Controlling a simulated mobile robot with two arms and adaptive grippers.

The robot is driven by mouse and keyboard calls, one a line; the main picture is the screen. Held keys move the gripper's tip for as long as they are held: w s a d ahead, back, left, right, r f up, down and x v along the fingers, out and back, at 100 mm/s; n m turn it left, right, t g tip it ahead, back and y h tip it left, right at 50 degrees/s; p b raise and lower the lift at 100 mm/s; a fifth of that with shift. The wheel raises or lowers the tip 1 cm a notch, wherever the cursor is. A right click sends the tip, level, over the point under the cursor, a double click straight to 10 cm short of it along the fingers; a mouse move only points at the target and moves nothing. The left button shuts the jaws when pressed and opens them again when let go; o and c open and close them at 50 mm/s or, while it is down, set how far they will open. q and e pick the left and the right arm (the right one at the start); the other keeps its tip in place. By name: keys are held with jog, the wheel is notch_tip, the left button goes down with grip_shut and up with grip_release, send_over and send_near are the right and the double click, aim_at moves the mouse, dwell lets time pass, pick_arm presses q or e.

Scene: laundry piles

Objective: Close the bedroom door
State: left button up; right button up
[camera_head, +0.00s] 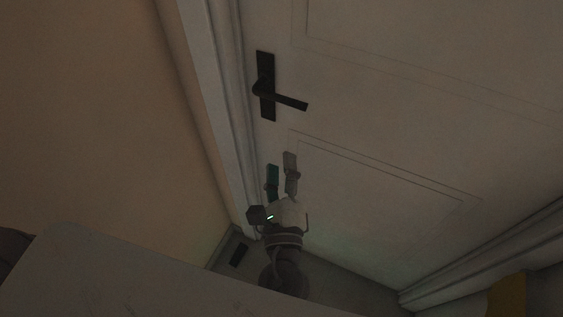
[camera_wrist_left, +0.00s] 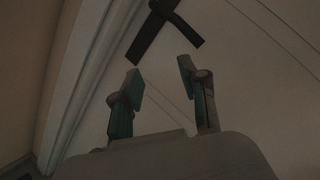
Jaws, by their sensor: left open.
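The bedroom door (camera_head: 400,130) is a pale panelled door filling the right of the head view, and its latch edge lies along the white frame (camera_head: 222,90). I see no clear gap there. A dark lever handle (camera_head: 282,98) sits on a dark plate near that edge. My left gripper (camera_head: 281,165) is below the handle, its fingers pointing up, open with nothing between them. In the left wrist view the handle (camera_wrist_left: 160,28) is beyond the spread fingertips (camera_wrist_left: 160,72), apart from them. My right gripper is not in view.
A tan wall (camera_head: 90,120) is left of the frame. A pale flat surface (camera_head: 110,280) fills the lower left of the head view. White trim (camera_head: 480,255) runs along the lower right, with a yellowish thing (camera_head: 507,296) by it. The picture is dim.

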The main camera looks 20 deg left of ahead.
pick_arm(q)
notch_tip(320, 180, down, 21)
jog(key=d+g+h, duration=0.2)
jog(key=g+h, duration=0.2)
jog(key=s+a+f+n+g+h, duration=0.1)
jog(key=s+f+n+g, duration=0.15)
jog(key=f, duration=0.65)
jog(key=s+a+f+n+g, duration=0.2)
jog(key=s+f+g, duration=0.15)
jog(key=f, duration=0.55)
jog(key=s+a+f+n+g, duration=0.2)
jog(key=s+a+f+n, duration=0.2)
jog(key=s, duration=0.4)
jog(key=s+a+f+n+g, duration=0.2)
jog(key=s+a+f+n, duration=0.2)
jog(key=s+f, duration=0.5)
jog(key=s+a+f+n+g, duration=0.2)
jog(key=s+a+f+n, duration=0.2)
jog(key=s+f+n, duration=0.2)
jog(key=s+n, duration=0.1)
jog(key=s, duration=0.1)
jog(key=shift+s+a+f+g+h, duration=0.2)
jog(key=shift+s+a+g+h, duration=0.1)
jog(key=shift+h, duration=0.1)
jog(key=shift+w+d, duration=0.1)
jog(key=shift+d, duration=0.05)
